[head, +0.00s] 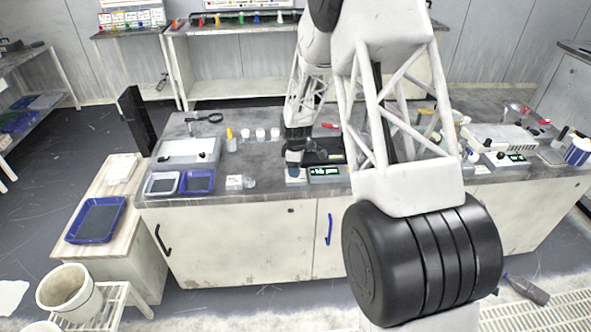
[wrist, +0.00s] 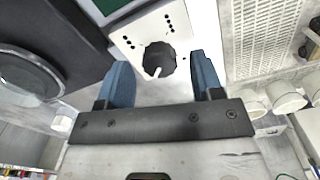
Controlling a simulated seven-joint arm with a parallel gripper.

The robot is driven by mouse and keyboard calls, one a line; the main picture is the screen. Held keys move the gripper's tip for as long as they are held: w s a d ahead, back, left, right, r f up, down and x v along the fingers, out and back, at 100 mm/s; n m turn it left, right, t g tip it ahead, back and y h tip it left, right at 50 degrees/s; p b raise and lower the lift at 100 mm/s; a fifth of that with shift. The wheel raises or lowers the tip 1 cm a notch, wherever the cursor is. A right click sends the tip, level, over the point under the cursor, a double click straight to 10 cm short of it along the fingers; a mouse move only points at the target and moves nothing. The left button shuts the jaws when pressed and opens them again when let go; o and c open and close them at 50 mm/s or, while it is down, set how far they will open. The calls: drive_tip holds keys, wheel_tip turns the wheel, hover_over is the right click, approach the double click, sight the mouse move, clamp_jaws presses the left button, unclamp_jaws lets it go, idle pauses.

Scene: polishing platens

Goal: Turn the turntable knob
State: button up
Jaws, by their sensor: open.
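The turntable knob (wrist: 160,60) is a dark, lobed dial with a white pointer line, set on a white control panel (wrist: 130,45) in the wrist view. My gripper (wrist: 163,75) has two blue fingers spread apart, one on each side of the knob, with visible gaps between them and it. Whether the fingertips are level with the knob cannot be told. In the head view my gripper (head: 294,157) points down at the front of the bench, over a small white unit (head: 296,177). My fingers hide the knob there.
A display box with green digits (head: 325,173) stands just right of my gripper on the bench. Blue trays (head: 197,182), a white bottle with a yellow cap (head: 230,143) and white jars (head: 261,134) stand to the left. A round dark platen (wrist: 25,75) shows at left in the wrist view.

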drive_tip(key=shift+f, duration=0.6)
drive_tip(key=c, duration=0.9)
